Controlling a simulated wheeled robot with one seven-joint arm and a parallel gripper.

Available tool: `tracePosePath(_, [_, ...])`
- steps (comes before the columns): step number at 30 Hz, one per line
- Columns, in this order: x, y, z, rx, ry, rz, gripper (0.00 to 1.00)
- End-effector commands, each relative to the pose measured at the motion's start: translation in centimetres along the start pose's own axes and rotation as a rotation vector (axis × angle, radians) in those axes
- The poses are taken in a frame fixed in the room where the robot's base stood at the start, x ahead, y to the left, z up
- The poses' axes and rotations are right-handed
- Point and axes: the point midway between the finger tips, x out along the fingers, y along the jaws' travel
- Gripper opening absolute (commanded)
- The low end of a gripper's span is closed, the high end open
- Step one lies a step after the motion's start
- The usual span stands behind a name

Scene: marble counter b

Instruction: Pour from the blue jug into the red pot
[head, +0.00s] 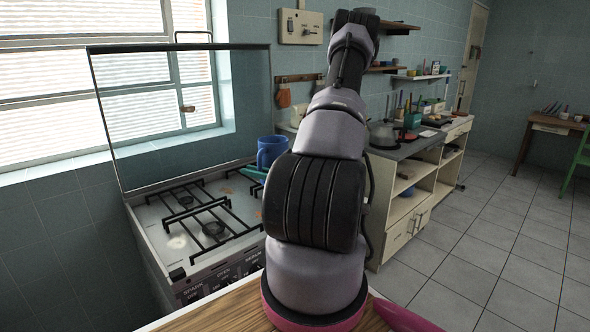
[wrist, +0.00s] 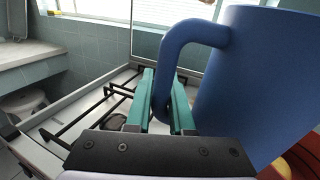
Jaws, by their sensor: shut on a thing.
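The blue jug (head: 271,150) is above the stove in the head view, just left of my arm, and looks roughly upright. In the wrist view the jug (wrist: 255,80) fills the right side, its handle towards my gripper (wrist: 163,100). The teal fingers are shut on the handle, one on each side. In the head view my gripper (head: 254,174) is mostly hidden behind my arm. A red surface, probably the red pot (wrist: 303,160), shows at the lower right of the wrist view, below the jug. My arm hides that spot in the head view. The jug's contents are not visible.
The stove (head: 165,218) has black grates and a raised glass lid (head: 180,115) behind its burners. A wooden counter (head: 215,308) is in front. Shelves and a cluttered worktop (head: 405,150) stand to the right. The tiled floor at right is clear.

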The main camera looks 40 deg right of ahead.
Motion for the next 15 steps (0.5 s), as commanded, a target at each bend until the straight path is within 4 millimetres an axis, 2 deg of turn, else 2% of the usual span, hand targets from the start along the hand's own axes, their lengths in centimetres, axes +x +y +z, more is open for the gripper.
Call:
tracePosePath(8, [0.0,-0.3,0.9,0.027,0.001,-0.024,0.0])
tracePosePath(15, [0.1,-0.6,2.3,0.135,0.002,-0.028,0.0])
